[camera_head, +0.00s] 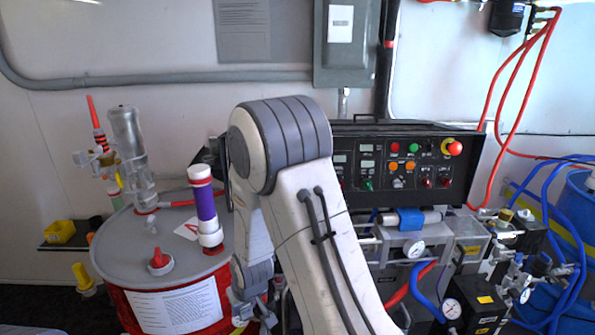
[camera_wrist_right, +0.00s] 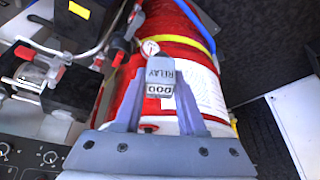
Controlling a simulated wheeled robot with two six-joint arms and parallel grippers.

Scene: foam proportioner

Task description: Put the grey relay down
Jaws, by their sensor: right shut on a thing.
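The grey relay (camera_wrist_right: 160,72), a small block marked "RELAY" with a "DOO" label on its end, sits between the two fingers of my right gripper (camera_wrist_right: 157,88) in the right wrist view. The gripper is shut on it. Behind it in that view is the red drum (camera_wrist_right: 184,22) with a white sheet. In the head view my right gripper (camera_head: 254,308) is low, just right of the red drum (camera_head: 205,322). I cannot make out the relay there. My left gripper is not in view.
A grey drum lid (camera_head: 120,240) carries a purple-banded tube (camera_head: 206,208), a red cap (camera_head: 160,262) and a clear cylinder (camera_head: 130,150). A black control panel (camera_head: 405,165) stands behind my arm. Gauges, valves and hoses crowd the right. A small shelf (camera_head: 62,246) is at left.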

